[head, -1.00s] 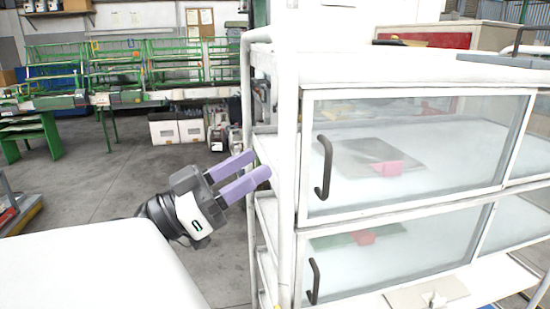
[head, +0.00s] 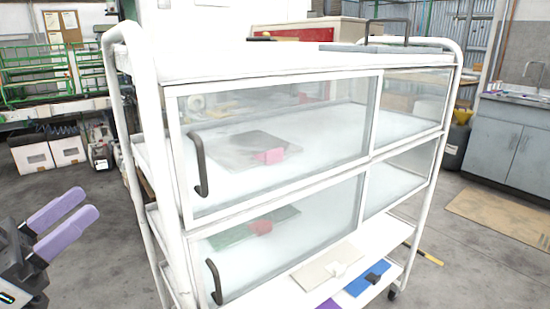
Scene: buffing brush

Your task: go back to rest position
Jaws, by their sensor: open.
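My gripper (head: 62,224) is at the lower left of the head view. Its two purple fingers are apart with nothing between them, and they point up and right toward the white cart. The gripper appears clear of the cart's left post. The rest of my arm is cut off by the left edge of the picture.
The white cart (head: 146,200) has glass-fronted compartments with dark handles (head: 200,165). Inside are a grey plate with a pink block (head: 269,156) and a green plate with a red block (head: 261,227). Several brushes, one blue (head: 362,284), lie on the bottom shelf. A grey sink cabinet (head: 509,140) stands right.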

